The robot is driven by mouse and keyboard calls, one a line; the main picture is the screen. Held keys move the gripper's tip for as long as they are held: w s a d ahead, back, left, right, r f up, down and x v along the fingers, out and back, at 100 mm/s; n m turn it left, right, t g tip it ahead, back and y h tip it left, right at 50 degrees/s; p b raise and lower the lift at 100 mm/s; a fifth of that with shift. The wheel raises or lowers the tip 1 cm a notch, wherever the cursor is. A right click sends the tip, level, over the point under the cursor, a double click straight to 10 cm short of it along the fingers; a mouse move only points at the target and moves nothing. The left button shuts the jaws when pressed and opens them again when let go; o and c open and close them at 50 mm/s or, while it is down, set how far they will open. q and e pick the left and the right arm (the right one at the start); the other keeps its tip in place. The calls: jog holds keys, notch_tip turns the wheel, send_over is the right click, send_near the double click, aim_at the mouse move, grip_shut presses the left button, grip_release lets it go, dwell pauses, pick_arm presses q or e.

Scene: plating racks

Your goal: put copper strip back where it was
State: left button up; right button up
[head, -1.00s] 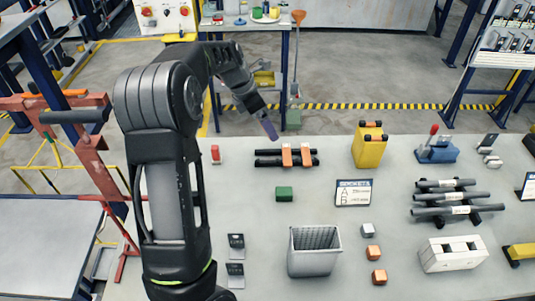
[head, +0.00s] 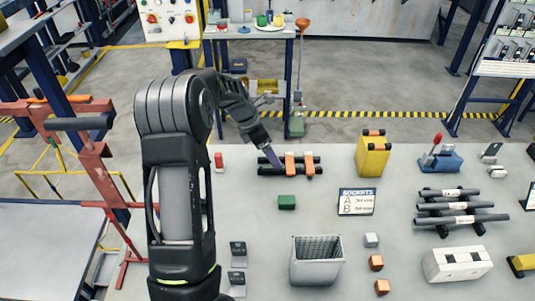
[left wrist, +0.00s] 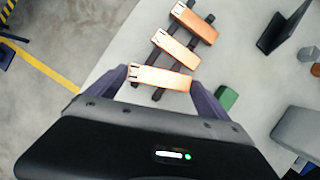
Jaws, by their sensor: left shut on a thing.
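A copper strip (left wrist: 160,78) lies between the two purple fingers of my left gripper (head: 273,160). In the left wrist view the gripper is shut on the strip's two ends. In the head view the fingers hide this strip. The gripper is at the left end of a rack of two dark bars (head: 267,172). The held strip lies across the bar ends in the wrist view; I cannot tell whether it touches them. Two other copper strips, a middle one (head: 290,165) and a right one (head: 309,164), sit across the bars. My right gripper is not in view.
A green block (head: 287,202) lies in front of the rack and a red-topped item (head: 219,161) to its left. A yellow container (head: 372,155), a sign (head: 356,202) and a grey bin (head: 317,262) stand on the table (head: 250,225). The table between rack and bin is mostly clear.

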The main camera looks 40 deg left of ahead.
pick_arm(q)
jog(key=shift+f, duration=1.05)
jog(key=shift+f+b, duration=0.3)
jog(key=shift+f, duration=0.3)
jog(key=o, duration=1.6)
jog(key=shift+r, duration=0.25)
jog(key=v, duration=1.2)
jog(key=shift+a+r+p, duration=0.1)
jog(key=shift+r+p, duration=0.2)
jog(key=shift+r, duration=0.05)
